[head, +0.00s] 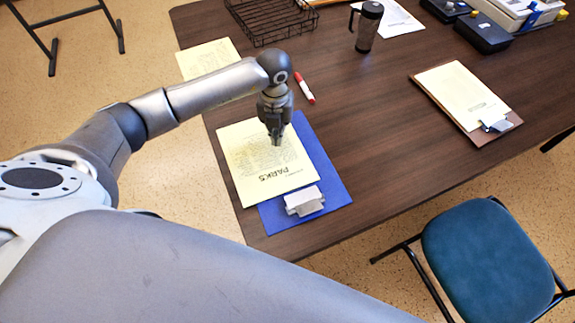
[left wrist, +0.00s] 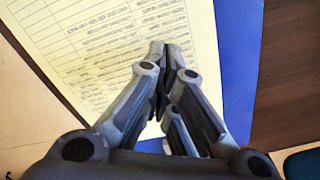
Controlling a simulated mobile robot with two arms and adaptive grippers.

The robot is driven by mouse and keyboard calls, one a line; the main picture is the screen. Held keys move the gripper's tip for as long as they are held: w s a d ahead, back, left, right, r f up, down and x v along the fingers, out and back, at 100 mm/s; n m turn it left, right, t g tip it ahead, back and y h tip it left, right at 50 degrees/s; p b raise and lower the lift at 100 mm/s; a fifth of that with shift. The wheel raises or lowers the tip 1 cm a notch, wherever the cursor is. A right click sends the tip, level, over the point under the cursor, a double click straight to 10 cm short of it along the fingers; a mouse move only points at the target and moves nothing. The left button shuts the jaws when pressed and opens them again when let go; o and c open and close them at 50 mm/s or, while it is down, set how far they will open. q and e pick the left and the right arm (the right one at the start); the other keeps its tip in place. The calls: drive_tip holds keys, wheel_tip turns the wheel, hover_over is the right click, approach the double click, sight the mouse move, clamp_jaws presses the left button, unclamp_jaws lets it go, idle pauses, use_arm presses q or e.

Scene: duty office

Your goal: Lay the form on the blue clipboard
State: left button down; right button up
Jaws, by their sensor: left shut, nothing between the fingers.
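The form (head: 248,160), a pale yellow printed sheet marked "PARKS", lies partly over the blue clipboard (head: 327,178). Its left part reaches past the board's left side, close to the table's edge. The board's right strip and its silver clip (head: 305,201) are uncovered. The left wrist view also shows the form (left wrist: 95,40) and the blue board (left wrist: 238,55) to its right. My left gripper (head: 276,141) points down at the form's upper right part, fingers shut and empty. Whether the fingertips touch the paper I cannot tell. My right gripper is not in view.
A red marker (head: 304,87) lies behind the board. Another yellow sheet (head: 207,58) lies at the table's left edge, near a black wire tray (head: 272,20). The table's middle is clear.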

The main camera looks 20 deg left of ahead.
sight(286, 142)
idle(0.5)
use_arm(q)
drive_tip(key=shift+f, duration=0.15)
drive_tip(key=shift+f+b, duration=1.1)
drive_tip(key=shift+f, duration=0.25)
idle(0.5)
drive_tip(key=shift+w+d+r, duration=0.1)
drive_tip(key=shift+w+d, duration=0.1)
drive_tip(key=shift+w+d, duration=0.25)
idle(0.4)
drive_tip(key=shift+w+d+b, duration=0.15)
drive_tip(key=shift+w+b, duration=0.05)
drive_tip(key=shift+b, duration=0.1)
drive_tip(key=shift+w+d, duration=0.25)
drive_tip(key=shift+w, duration=0.1)
idle(0.4)
